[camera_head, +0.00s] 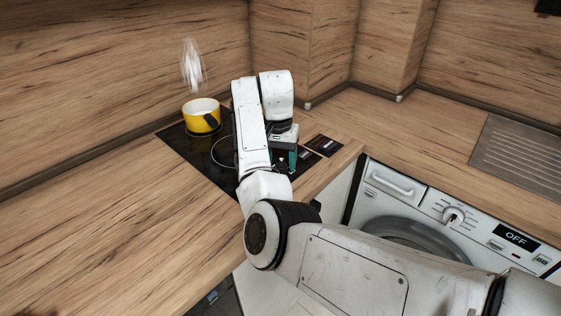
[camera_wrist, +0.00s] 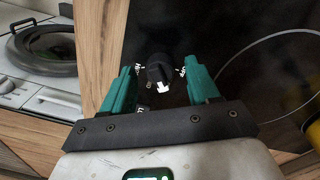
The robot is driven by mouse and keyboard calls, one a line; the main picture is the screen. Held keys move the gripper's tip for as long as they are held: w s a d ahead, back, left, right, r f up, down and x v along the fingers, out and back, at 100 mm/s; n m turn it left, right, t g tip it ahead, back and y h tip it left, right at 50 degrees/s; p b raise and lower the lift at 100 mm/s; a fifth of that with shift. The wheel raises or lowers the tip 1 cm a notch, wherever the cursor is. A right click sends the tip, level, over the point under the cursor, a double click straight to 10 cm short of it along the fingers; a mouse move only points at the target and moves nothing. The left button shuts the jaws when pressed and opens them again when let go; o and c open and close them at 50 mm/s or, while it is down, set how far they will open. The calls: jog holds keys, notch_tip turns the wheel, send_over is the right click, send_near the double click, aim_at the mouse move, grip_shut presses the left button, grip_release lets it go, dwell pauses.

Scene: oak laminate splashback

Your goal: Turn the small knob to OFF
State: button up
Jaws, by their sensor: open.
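The small knob (camera_wrist: 157,70) is black with a white pointer mark, set on the black cooktop (camera_wrist: 210,25). In the wrist view its pointer mark faces the gripper's base, and small white labels around it are too small to read. My gripper (camera_wrist: 160,72) is open, its two teal fingers on either side of the knob with gaps visible; I cannot tell the height of the fingertips above the cooktop. In the head view my gripper (camera_head: 288,158) is at the cooktop's near right part, where the arm and fingers largely hide the knob.
A yellow pot (camera_head: 196,122) stands steaming on the cooktop's far left. A washing machine under the counter, right, has a dial (camera_head: 453,216) and a display (camera_head: 515,238) reading OFF. A dark panel (camera_head: 323,145) lies right of the gripper. The wooden counter (camera_head: 130,230) at left is clear.

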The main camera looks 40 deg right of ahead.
jog(key=shift+f, duration=0.25)
jog(key=shift+c, duration=0.4)
jog(key=c, duration=1)
jog(key=shift+o, duration=0.2)
